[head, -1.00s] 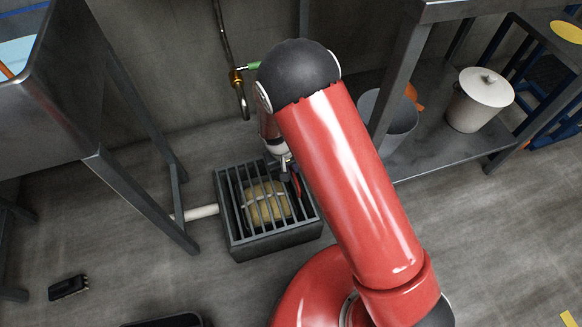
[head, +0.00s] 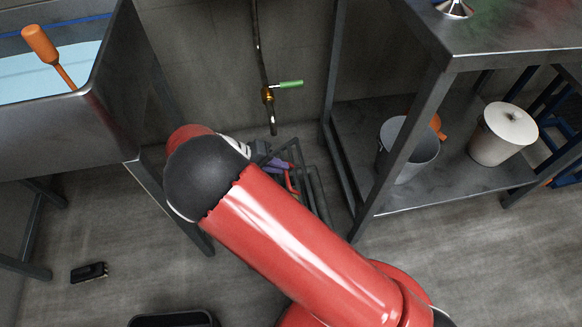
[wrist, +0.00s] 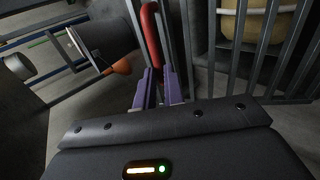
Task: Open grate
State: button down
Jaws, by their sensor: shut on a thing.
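The grey barred grate (head: 318,190) is mostly hidden behind my red arm in the head view; only its far right part shows. Its bars also show at the right of the wrist view (wrist: 268,40), with a tan block (wrist: 250,22) with a pale band behind them. My gripper (head: 280,165) has purple fingers, which show in the wrist view (wrist: 158,85). They are shut on the red handle (wrist: 151,38), which stands beside the bars. How far the grate is tilted I cannot tell.
A valve with a green lever (head: 290,84) hangs on the wall above. A steel shelf (head: 450,190) at the right holds a grey bucket (head: 412,155) and a white lidded pot (head: 503,133). A steel basin (head: 75,125) stands at the left. A black brush (head: 89,272) lies on the floor.

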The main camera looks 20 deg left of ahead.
jog(key=a, duration=0.1)
jog(key=s+a+r, duration=0.1)
jog(key=shift+s+a+r, duration=0.2)
jog(key=shift+s+a, duration=0.1)
jog(key=shift+s, duration=0.1)
jog(key=c, duration=1.5)
grip_release()
jog(key=shift+a, duration=0.1)
notch_tip(320, 180, up, 20)
jog(key=shift+p, duration=0.85)
